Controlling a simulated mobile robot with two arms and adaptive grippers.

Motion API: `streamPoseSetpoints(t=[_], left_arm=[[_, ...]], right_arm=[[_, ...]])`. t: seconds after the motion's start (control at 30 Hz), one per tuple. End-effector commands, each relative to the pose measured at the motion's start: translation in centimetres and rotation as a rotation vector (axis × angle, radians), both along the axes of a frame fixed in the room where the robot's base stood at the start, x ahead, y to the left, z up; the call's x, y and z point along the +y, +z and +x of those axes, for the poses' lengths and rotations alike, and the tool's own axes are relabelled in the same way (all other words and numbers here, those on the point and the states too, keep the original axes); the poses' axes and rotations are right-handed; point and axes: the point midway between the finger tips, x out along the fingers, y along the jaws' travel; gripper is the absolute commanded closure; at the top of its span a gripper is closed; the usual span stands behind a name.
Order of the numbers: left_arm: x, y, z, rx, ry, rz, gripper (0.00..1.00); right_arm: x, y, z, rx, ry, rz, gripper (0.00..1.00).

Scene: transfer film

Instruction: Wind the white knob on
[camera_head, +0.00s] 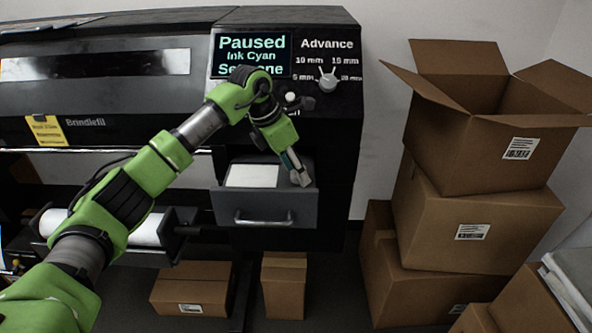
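A pale, whitish knob (328,79) sits on the black printer's front panel under the word "Advance". Marks for 10 mm and 15 mm are above it, with 5 mm to its lower left and another, partly unreadable mark to its lower right. A small round white knob (291,97) shows to its lower left, close beside my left arm. My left gripper (299,177) points down at the right side of the open drawer, below and apart from both knobs. Its fingers are small and seen edge-on, so their opening is unclear. My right gripper is out of view.
The printer screen (251,55) reads "Paused, Ink Cyan", with its last line partly covered by my arm. The grey drawer (237,205) is pulled out and holds a white block or stack (252,176). Cardboard boxes (478,230) are stacked at right.

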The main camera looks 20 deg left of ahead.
Motion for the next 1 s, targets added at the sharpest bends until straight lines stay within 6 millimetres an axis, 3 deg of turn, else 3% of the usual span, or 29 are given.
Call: streamPoseSetpoints(t=[0.5,0.7,1.0], left_arm=[[2.5,9.2,-2.7,-0.004,0.000,0.000,0.56],[2.9,10.4,-3.1,-0.002,-0.001,0.000,0.56],[2.9,10.5,-3.2,-0.002,-0.001,0.000,0.56]], right_arm=[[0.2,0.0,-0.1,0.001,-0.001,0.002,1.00],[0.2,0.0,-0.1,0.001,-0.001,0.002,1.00],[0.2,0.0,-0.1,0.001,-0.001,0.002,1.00]])
